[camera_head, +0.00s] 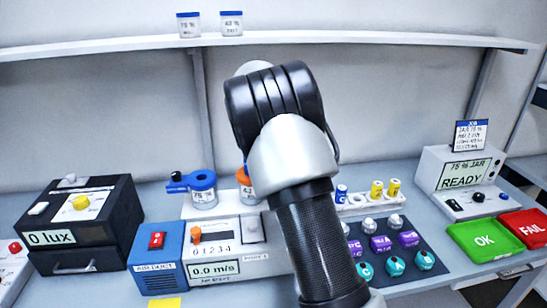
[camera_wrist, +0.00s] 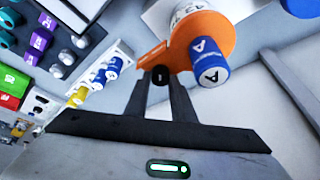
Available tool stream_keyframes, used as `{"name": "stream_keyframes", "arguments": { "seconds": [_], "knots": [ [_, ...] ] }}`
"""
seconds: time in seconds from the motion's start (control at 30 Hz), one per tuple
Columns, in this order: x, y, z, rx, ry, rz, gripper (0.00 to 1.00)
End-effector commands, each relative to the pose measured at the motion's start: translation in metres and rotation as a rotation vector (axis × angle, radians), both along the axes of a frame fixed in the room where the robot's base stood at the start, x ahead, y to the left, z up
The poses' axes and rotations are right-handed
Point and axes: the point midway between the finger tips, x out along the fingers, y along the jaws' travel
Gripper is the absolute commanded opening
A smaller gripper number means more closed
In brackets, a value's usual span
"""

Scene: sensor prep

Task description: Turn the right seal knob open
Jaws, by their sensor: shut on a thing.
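The right seal is an orange collar with a side arm, and it shows in the wrist view (camera_wrist: 205,35). Its small black knob (camera_wrist: 160,75) sits at the end of the orange arm. My gripper (camera_wrist: 161,84) has its fingertips on both sides of this knob and is shut on it. In the head view the orange seal (camera_head: 243,178) is partly hidden behind my arm, and the knob and fingertips are hidden there. The left seal (camera_head: 202,181) is blue, with its own black knob (camera_head: 176,175) standing at its left end. The right knob's turn angle cannot be told.
A white metering unit (camera_head: 262,268) with a 0.0 m/s display stands below the seals. A blue box (camera_head: 158,262) and a black 0 lux box (camera_head: 80,225) are at left. A dark panel (camera_head: 408,257) of coloured knobs and green and red trays (camera_head: 484,240) are at right.

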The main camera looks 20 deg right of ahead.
Motion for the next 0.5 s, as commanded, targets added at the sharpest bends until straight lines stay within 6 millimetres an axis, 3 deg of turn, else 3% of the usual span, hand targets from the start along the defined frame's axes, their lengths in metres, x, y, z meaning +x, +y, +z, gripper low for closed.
{"name": "stream_keyframes", "arguments": {
  "seconds": [0.5],
  "knots": [
    [0.0014, 0.0011, 0.0002, 0.001, -0.001, -0.189, 0.0]
  ]
}}
